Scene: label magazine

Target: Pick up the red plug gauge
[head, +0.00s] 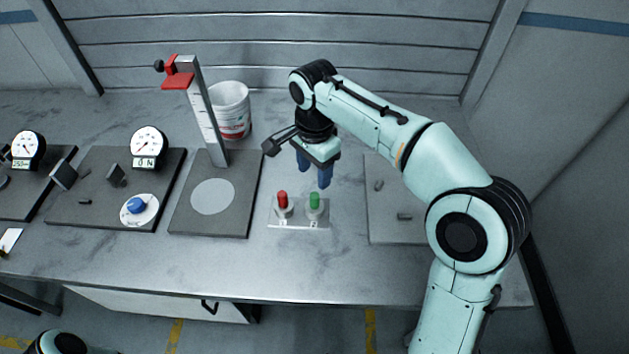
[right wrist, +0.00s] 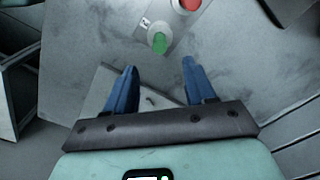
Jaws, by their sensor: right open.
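The red plug gauge (head: 283,200) stands upright at the left of a small clear plate (head: 299,226) on the bench. A green plug gauge (head: 314,203) stands beside it on the right. In the right wrist view the red one (right wrist: 188,4) is cut by the top edge, and the green one (right wrist: 158,42) is beyond the fingers. My right gripper (head: 314,178) is open and empty, with blue fingers pointing down, above and behind the green gauge. It also shows in the right wrist view (right wrist: 158,80). My left gripper is out of view.
A height stand (head: 205,120) with a red arm rises from a grey base left of the gauges. A white bucket (head: 231,108) stands behind it. Dial gauges (head: 148,142) are farther left. A grey plate (head: 385,222) with small parts lies right.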

